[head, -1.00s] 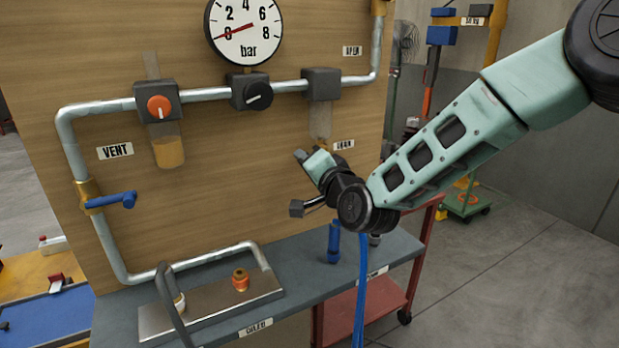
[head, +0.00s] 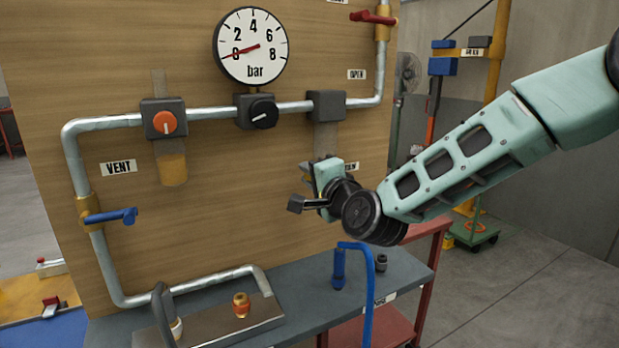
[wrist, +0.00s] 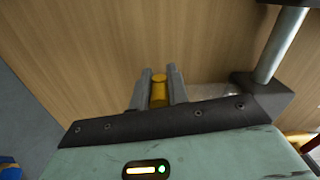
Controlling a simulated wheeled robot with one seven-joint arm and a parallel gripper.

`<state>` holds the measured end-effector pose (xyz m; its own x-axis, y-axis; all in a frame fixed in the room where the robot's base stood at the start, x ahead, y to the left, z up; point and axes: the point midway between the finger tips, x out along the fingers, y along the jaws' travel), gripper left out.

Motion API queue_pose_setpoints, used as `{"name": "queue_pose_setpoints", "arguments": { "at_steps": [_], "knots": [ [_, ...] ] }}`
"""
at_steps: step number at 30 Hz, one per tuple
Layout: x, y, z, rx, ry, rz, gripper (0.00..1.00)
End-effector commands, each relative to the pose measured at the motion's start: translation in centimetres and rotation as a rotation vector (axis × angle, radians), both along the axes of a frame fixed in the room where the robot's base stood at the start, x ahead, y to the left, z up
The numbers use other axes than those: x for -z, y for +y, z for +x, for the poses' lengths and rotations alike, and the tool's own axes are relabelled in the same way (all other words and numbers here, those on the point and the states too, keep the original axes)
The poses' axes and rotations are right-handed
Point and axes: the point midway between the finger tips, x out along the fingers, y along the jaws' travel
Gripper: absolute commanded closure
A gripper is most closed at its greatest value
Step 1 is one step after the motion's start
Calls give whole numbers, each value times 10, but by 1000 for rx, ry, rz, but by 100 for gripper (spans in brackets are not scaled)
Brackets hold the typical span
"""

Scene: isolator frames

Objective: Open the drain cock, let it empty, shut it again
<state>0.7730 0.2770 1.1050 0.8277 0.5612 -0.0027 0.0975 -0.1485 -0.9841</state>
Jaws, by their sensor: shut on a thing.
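In the wrist view my gripper (wrist: 161,88) is shut on the brass drain cock (wrist: 159,92), one grey finger on each side of it. In the head view my gripper (head: 318,186) is at the board, under the right-hand clear bowl (head: 325,138), and hides most of the cock. This bowl hangs from a black block (head: 326,105) and looks clear; its bottom is hidden. The drain label (head: 349,166) is partly covered by my wrist. Whether the cock is open or shut cannot be told.
The gauge (head: 251,47) reads about 0 bar. A left bowl (head: 172,168) holds amber liquid. A blue-handled valve (head: 110,216) and a red-handled valve (head: 373,17) sit on the pipe.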

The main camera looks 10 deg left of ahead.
Motion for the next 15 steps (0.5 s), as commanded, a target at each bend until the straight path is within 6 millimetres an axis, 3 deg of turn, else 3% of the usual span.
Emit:
{"name": "queue_pose_setpoints", "arguments": {
  "at_steps": [5, 6, 8, 15],
  "knots": [
    [-5, 0, 1, 1, -12, 3, 100],
    [-6, 0, 1, 2, -13, 3, 75],
    [-5, 0, 1, 2, -12, 3, 62],
    [-2, 0, 1, 2, -6, 1, 62]
  ]
}}
